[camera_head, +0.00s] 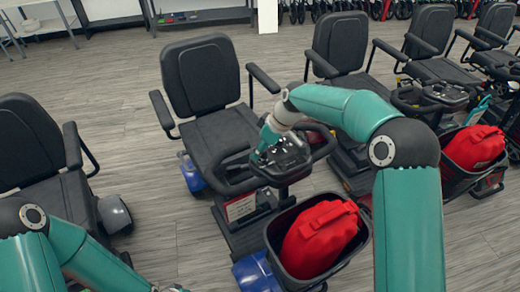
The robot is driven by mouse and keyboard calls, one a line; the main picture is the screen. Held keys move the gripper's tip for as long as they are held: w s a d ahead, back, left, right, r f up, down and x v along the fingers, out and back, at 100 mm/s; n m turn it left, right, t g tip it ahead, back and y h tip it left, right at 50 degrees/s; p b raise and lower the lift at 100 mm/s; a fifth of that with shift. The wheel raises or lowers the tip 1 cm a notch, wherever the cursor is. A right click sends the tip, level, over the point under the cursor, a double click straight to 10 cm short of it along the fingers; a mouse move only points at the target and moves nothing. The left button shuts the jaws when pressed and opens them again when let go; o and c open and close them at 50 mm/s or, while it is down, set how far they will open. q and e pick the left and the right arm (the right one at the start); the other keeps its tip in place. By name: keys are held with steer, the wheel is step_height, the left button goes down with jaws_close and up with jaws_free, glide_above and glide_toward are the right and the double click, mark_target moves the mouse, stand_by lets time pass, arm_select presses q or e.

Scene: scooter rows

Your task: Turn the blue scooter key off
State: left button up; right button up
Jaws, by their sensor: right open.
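The blue scooter (254,273) stands in the middle, with blue fenders, a black seat and a dark handlebar console (284,163). My right arm reaches in from the lower right and bends over to this console. My right gripper (262,152) is open at the console's left side, close to its top. I cannot tell whether it touches anything. The key is too small or hidden to make out.
A black basket (358,248) with a red bag (318,240) sits at the scooter's front. Another scooter seat (28,140) is at left. More scooters (342,42) line up at right, one with a red bag (474,147). Grey floor (110,80) is open behind.

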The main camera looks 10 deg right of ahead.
steer(key=v, duration=1.1)
steer(key=shift+r, duration=0.2)
steer(key=shift+s, duration=0.1)
